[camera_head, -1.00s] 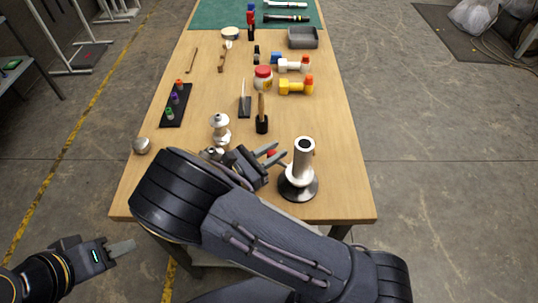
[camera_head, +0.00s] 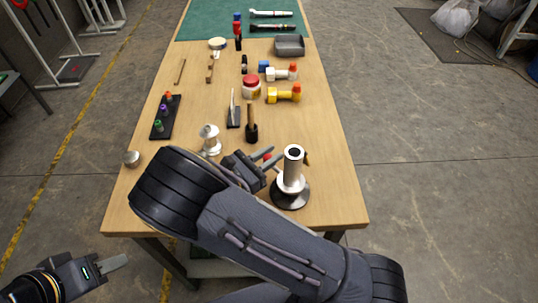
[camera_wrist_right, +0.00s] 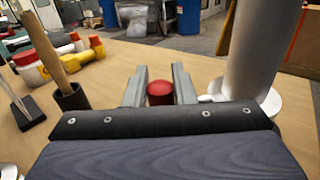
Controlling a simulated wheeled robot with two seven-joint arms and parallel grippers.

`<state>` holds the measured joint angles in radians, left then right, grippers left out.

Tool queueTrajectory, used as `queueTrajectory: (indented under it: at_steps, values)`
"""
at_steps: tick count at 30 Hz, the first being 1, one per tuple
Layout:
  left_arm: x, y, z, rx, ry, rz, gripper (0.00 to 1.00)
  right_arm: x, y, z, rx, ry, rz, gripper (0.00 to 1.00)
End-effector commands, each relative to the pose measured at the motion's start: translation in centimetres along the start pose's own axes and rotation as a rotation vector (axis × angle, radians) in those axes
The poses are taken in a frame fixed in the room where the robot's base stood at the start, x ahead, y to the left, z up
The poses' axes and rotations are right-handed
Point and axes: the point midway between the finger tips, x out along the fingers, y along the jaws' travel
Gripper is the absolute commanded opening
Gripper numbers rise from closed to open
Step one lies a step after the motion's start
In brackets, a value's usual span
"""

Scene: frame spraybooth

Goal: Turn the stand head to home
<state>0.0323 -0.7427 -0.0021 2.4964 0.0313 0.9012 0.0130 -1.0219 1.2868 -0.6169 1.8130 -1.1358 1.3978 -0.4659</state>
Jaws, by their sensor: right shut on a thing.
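The stand (camera_head: 291,184) is near the front right of the table, with a dark round base and an upright pale hollow tube as its head. A red knob (camera_head: 267,157) sits at the tube's left side. My right gripper (camera_head: 270,159) is shut on the knob. The wrist view shows the red knob (camera_wrist_right: 160,92) between the two fingers, with the pale tube (camera_wrist_right: 262,50) close on the right. A small brownish part (camera_head: 307,158) shows at the tube's right; its attachment is unclear. My left gripper (camera_head: 115,263) is off the table at lower left; its opening cannot be made out.
A small silver ball (camera_head: 131,158) is at the left edge. Dumbbell-like pieces (camera_head: 284,94) and a red-lidded jar (camera_head: 251,87) lie further back. The right table strip is clear.

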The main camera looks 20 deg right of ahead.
Motion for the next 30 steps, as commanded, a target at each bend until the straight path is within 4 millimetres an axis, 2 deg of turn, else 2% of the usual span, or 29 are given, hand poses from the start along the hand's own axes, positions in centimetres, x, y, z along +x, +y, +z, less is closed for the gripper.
queueTrajectory:
  at_steps: [4,5,9,20,25,30]
  values:
    - [0.0,0.0,0.0,0.000,0.000,0.000,0.36,0.1,0.1,0.1,0.002,-0.003,0.002,0.00]
    - [0.0,0.0,0.0,0.000,0.000,0.000,0.36,0.1,0.1,0.1,0.002,-0.003,0.002,0.26]
    - [0.0,0.0,0.0,0.000,0.000,0.000,0.36,0.1,0.1,0.1,0.001,-0.002,0.001,0.43]
    - [0.1,-0.1,0.1,0.000,0.000,0.000,0.36,0.0,0.0,0.6,0.002,0.000,0.000,0.43]
    - [0.6,-0.3,0.3,0.000,0.000,0.000,0.36,0.0,0.1,3.1,0.008,0.001,0.001,0.43]
    - [0.5,-0.2,0.3,0.000,0.000,0.000,0.36,-1.9,-2.0,6.4,0.006,0.002,0.004,0.43]
